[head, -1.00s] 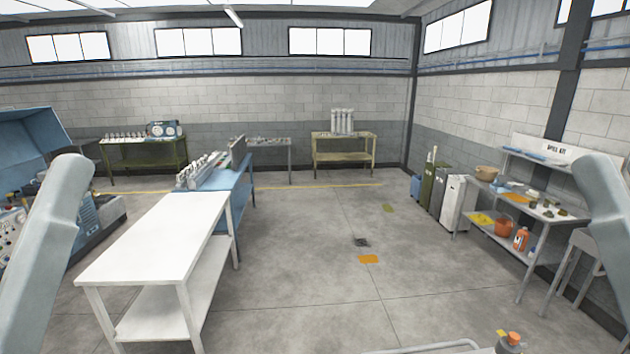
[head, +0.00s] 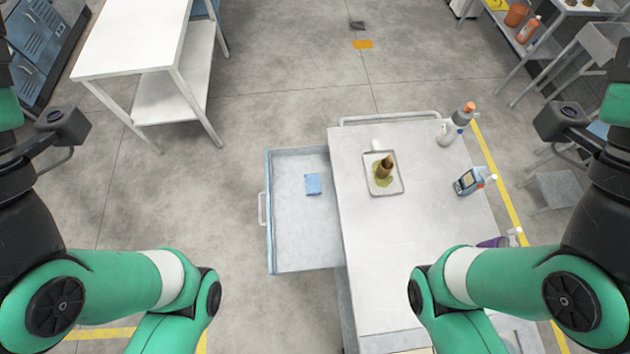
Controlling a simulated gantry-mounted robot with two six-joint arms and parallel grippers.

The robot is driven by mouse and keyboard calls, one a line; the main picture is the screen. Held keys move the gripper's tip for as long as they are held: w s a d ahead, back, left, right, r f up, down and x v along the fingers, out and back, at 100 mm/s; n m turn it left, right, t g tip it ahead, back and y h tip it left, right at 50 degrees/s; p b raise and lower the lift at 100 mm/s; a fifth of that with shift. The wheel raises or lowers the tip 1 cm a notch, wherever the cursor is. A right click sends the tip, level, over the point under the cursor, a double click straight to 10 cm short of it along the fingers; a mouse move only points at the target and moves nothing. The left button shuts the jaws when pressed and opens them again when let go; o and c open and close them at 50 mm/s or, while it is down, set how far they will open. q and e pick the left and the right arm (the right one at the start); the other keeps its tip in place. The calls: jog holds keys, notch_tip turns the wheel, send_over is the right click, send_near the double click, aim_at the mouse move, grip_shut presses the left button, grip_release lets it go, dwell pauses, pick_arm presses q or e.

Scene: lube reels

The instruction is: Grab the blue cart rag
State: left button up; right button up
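The blue cart rag (head: 313,184) is a small folded blue cloth. It lies in the open drawer (head: 287,253) on the left side of the metal cart, near the drawer's right wall. Nothing covers it. Both green arms show at the bottom left and bottom right of the head view, but neither gripper is in the picture.
A white table (head: 130,42) stands at the upper left. Bare floor lies left of the drawer.

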dwell(0.4)
jog(key=o, duration=0.9)
jog(key=shift+o, duration=0.2)
